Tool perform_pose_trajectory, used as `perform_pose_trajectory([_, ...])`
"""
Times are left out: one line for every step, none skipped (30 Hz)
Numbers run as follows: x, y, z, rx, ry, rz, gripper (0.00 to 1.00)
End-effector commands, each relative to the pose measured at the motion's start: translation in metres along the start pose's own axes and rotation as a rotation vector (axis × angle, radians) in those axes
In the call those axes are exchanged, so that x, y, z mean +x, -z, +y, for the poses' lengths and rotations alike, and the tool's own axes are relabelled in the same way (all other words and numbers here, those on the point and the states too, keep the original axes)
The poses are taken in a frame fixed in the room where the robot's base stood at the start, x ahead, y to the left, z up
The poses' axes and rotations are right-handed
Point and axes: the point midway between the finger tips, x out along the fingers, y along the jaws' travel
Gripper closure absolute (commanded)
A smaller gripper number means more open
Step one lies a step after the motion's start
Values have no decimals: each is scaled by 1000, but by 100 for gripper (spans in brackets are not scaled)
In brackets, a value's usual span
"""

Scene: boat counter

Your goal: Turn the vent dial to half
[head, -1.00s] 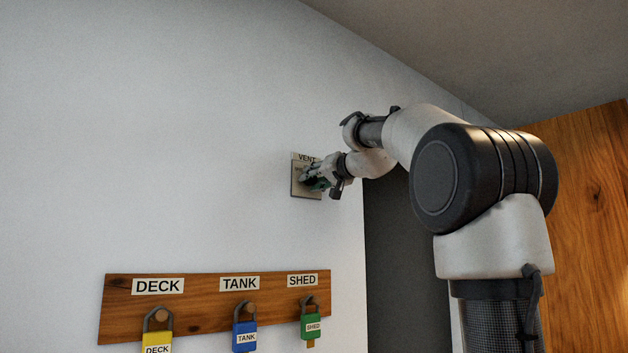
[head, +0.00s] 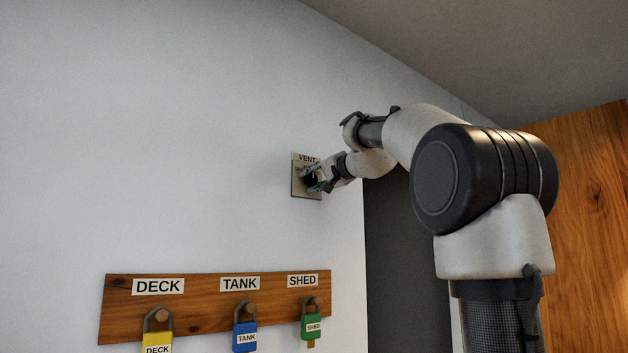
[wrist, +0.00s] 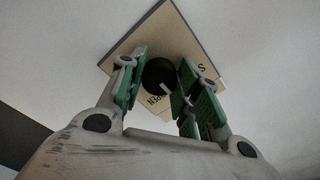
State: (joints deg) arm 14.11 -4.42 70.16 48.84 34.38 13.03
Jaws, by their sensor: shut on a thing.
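The vent dial is a round black knob (wrist: 157,73) with a white pointer mark, on a beige plate (head: 299,190) on the white wall under a VENT label (head: 306,158). My gripper (head: 314,180) is at the plate in the head view and hides part of it. In the wrist view my gripper (wrist: 160,82), with its green-padded fingers, is shut on the dial, one finger on each side. The plate (wrist: 140,42) looks tilted there. The pointer slants toward the lower right, near upside-down OPEN lettering (wrist: 155,101). Other plate lettering is partly hidden.
A wooden board (head: 200,318) below carries DECK, TANK and SHED labels with a yellow padlock (head: 157,338), a blue padlock (head: 245,337) and a green padlock (head: 312,325) on pegs. A wooden panel (head: 590,200) stands at right. The wall left of the plate is clear.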

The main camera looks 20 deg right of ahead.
Motion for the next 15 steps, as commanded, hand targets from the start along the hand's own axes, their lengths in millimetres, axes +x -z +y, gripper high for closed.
perform_pose_trajectory([0,0,0,0,-1,0,91])
perform_pose_trajectory([0,0,0,0,-1,0,91])
perform_pose_trajectory([0,0,0,-1,-1,0,91])
perform_pose_trajectory([0,0,0,-1,-1,0,91])
perform_pose_trajectory([0,0,0,-1,-1,0,91])
perform_pose_trajectory([0,0,0,-1,-1,0,91])
perform_pose_trajectory([0,0,0,-1,-1,0,63])
perform_pose_trajectory([0,0,0,-1,-1,0,58])
perform_pose_trajectory([0,0,0,-1,-1,0,51])
perform_pose_trajectory([0,0,0,-1,-1,0,45])
perform_pose_trajectory([0,0,0,-1,-1,0,45])
perform_pose_trajectory([0,0,0,-1,-1,0,45])
perform_pose_trajectory([0,0,0,-1,-1,0,45])
perform_pose_trajectory([0,0,0,-1,-1,0,45])
perform_pose_trajectory([0,0,0,-1,0,0,45])
